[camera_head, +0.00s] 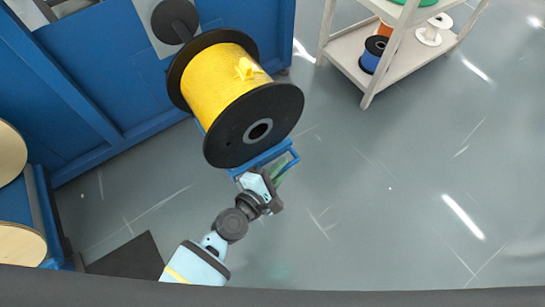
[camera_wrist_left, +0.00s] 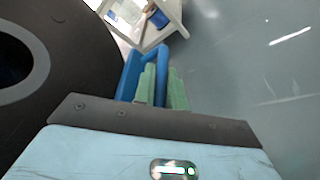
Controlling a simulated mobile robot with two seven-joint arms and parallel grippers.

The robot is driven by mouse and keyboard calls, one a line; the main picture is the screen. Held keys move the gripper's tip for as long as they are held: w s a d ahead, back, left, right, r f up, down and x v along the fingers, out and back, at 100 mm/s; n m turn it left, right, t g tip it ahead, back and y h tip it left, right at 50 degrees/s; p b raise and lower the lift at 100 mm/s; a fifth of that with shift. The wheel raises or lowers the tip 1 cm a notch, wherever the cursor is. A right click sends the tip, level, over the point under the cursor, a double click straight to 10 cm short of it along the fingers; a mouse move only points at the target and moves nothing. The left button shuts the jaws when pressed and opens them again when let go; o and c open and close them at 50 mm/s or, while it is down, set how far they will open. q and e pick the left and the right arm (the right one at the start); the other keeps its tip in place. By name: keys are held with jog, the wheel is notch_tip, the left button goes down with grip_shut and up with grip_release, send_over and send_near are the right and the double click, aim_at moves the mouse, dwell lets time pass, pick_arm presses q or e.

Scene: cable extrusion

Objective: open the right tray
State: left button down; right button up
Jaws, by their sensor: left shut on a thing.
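A blue tray (camera_head: 262,157) shows under a large black spool of yellow cable (camera_head: 218,85), mostly hidden by the spool. A blue bar or handle (camera_head: 291,160) sticks out at its right end. My left gripper (camera_head: 279,171) reaches up to this blue part from below in the head view. In the left wrist view, the green fingers of my left gripper (camera_wrist_left: 163,78) are shut on the blue handle (camera_wrist_left: 130,72), right beside the black spool flange (camera_wrist_left: 70,45). The exact contact is partly hidden. My right gripper is not in view.
A blue machine (camera_head: 100,90) stands at the left behind the spool. A light shelf (camera_head: 385,75) with several spools stands at the upper right. Wooden-faced reels (camera_head: 18,243) are at the lower left. The grey floor (camera_head: 400,190) to the right is clear.

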pick_arm(q)
jog(key=shift+s+d, duration=0.4)
jog(key=shift+s, duration=0.25)
jog(key=shift+f, duration=0.1)
jog(key=c, duration=1.5)
grip_release()
jog(key=shift+o, duration=0.2)
jog(key=p+v, duration=0.1)
jog(key=v, duration=0.6)
jog(key=shift+s+a, duration=0.25)
